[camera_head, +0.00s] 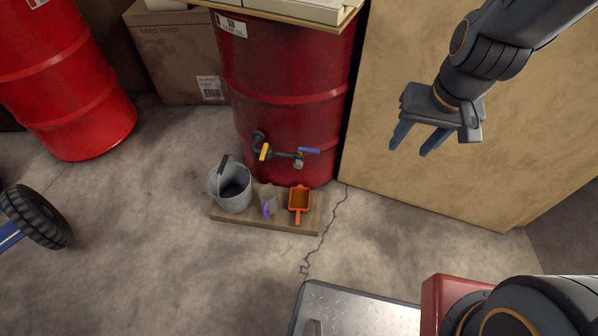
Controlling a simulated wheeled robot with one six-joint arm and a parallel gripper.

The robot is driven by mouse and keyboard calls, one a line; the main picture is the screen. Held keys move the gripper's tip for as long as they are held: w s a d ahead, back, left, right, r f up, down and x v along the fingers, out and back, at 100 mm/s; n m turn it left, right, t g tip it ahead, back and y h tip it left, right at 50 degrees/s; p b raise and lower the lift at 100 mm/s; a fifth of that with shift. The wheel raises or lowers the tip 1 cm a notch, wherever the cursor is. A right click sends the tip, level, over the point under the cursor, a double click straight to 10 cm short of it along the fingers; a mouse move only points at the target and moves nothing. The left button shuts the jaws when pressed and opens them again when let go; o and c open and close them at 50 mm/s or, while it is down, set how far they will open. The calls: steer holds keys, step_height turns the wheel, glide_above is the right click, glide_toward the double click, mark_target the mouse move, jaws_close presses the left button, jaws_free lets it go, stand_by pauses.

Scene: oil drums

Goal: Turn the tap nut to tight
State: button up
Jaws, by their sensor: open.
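A tap (283,155) comes out low on the front of a dark red drum (290,80). It has a yellow lever (265,152) at the left and a blue lever (308,150) at the right. A grey fitting (299,162) sits at its right end, under the blue lever; I cannot tell at this size which part is the nut or how far it is turned. My gripper (415,149) is open and empty. It is in the air to the right of the tap, in front of the tan panel, with its fingers pointing down, clear of the drum.
A wooden board (270,223) under the tap holds a metal bucket (232,187), a grey item with a purple part (268,200) and an orange scoop (299,201). A tan panel (400,80) stands right of the drum. Another red drum (60,80) and a cardboard box (180,50) stand left.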

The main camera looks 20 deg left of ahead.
steer(key=w+a+f+t+b, duration=0.3)
steer(key=w+a+f+b, duration=0.6)
steer(key=a+f, duration=0.45)
steer(key=n+t+b, duration=0.6)
steer(key=t+b, duration=0.6)
steer(key=b, duration=1.2)
glide_toward(298, 167)
steer(key=shift+t+y, duration=0.3)
steer(key=shift+y, duration=0.1)
steer(key=shift+w+a+f+b, duration=0.1)
steer(key=shift+w+b, duration=0.85)
steer(key=shift+w, duration=1.2)
steer(key=shift+w+a+f+b, duration=0.15)
steer(key=shift+w+b, duration=0.8)
steer(key=shift+w, duration=1.2)
steer(key=c, duration=1)
steer(key=shift+c, duration=0.2)
